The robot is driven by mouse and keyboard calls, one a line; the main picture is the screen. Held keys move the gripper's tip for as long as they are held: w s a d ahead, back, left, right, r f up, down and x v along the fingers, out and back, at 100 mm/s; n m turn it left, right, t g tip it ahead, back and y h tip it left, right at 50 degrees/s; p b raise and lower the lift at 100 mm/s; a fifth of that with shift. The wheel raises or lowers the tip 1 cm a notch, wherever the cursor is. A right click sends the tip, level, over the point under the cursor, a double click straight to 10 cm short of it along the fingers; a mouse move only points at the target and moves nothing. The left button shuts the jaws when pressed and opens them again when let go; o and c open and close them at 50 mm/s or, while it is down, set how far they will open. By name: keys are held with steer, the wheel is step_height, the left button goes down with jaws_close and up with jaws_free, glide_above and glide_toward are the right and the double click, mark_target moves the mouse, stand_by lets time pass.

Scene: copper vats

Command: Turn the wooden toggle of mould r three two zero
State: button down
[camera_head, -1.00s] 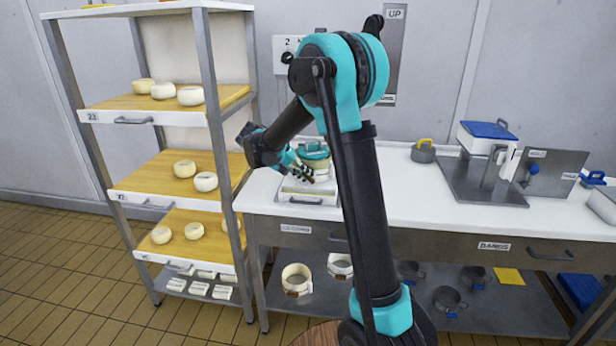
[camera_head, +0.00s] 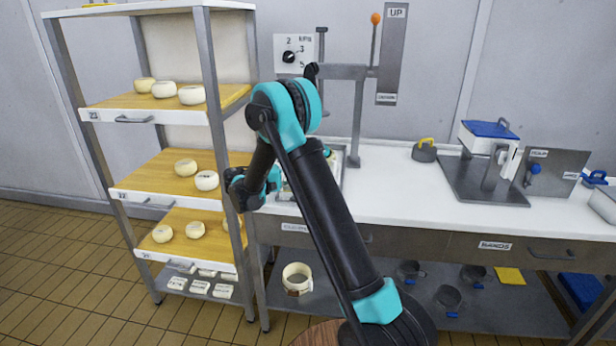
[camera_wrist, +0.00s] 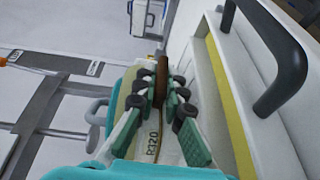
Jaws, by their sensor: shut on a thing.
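In the wrist view, my gripper (camera_wrist: 160,92) is closed around the brown wooden toggle (camera_wrist: 161,72), with its green finger pads on either side. The cream mould (camera_wrist: 153,146) marked R320 shows beneath and between the fingers. The toggle's lower part is hidden by the fingers. In the head view, my arm hides the fingers, the toggle and most of the mould at the left end of the counter.
A shelf rack (camera_head: 212,150) with cheeses on boards stands close on the left. A lever press (camera_head: 357,115) rises behind my arm. In the wrist view, a drawer front with a dark handle (camera_wrist: 283,82) is close on the right. The counter's middle (camera_head: 385,180) is clear.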

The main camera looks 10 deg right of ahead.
steer(key=shift+h, duration=0.4)
steer(key=c, duration=1.6)
jaws_free()
steer(key=shift+r, duration=0.1)
step_height(320, 180, up, 10)
steer(key=shift+f, duration=0.1)
